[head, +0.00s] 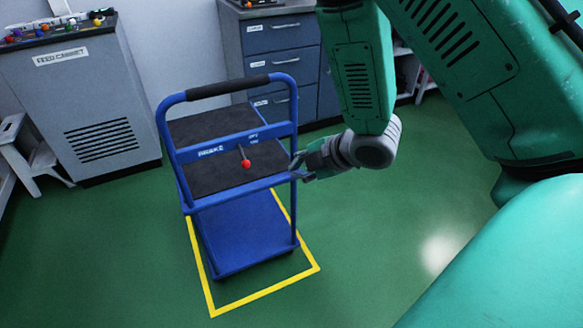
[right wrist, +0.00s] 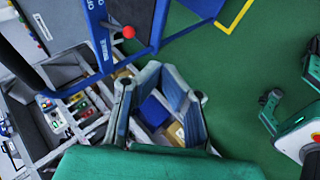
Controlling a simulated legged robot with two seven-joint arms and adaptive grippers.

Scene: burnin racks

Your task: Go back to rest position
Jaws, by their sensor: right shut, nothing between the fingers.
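My right gripper (head: 303,166) is beside the right post of a blue cart (head: 240,222) in the head view. I cannot tell whether it touches the post. In the right wrist view the fingers (right wrist: 160,92) are shut with nothing held. The cart has a black push grip (head: 228,86) and a crossbar marked BRAKE. A lever with a red knob (head: 246,163) hangs down from this bar, left of the gripper. The knob also shows in the right wrist view (right wrist: 129,32). My left gripper does not show in the head view.
The cart stands within a yellow floor outline (head: 265,293). A grey cabinet (head: 95,115) with small items on top is at the left, beside a white stool (head: 28,158). Blue drawers (head: 283,40) stand behind the cart. Green floor (head: 400,240) is open at the right.

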